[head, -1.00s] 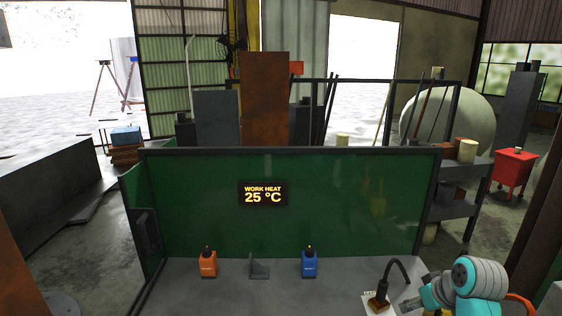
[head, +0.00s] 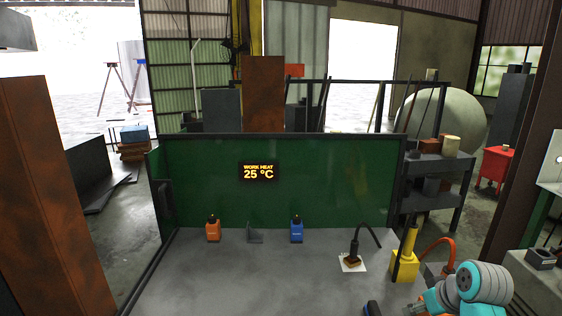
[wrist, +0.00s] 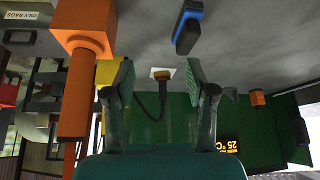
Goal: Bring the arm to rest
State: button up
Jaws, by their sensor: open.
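My arm (head: 485,283), teal and grey, shows at the lower right of the head view, beside the bench. My gripper (wrist: 160,70) shows in the wrist view with its two dark fingers spread wide apart and nothing between them. The gripper's fingertips cannot be made out in the head view.
A yellow device (head: 405,265) stands near my arm. A blue-black object (wrist: 187,27) lies on the bench.

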jog(key=s+a+f+m+t, duration=0.1)
jog(key=s+a+f, duration=0.2)
jog(key=s+f, duration=0.25)
jog(key=s+a+f+t+h, duration=0.1)
jog(key=s+a+f, duration=0.25)
jog(key=f, duration=0.35)
jog(key=s+a+f+m+t, duration=0.1)
jog(key=s+a+f, duration=0.2)
jog(key=s+f, duration=0.3)
jog(key=s+a+f+t, duration=0.1)
jog(key=s+a, duration=0.1)
jog(key=s, duration=0.5)
jog(key=s+a+f+t, duration=0.1)
jog(key=s+a, duration=0.1)
jog(key=s, duration=0.5)
jog(key=s+a+r+t, duration=0.1)
jog(key=s+r+t, duration=0.1)
jog(key=s+r, duration=0.5)
jog(key=s+a+r+t, duration=0.1)
jog(key=s+r+t, duration=0.1)
jog(key=s+r, duration=0.5)
jog(key=s, duration=0.6)
jog(key=shift+s+a, duration=0.25)
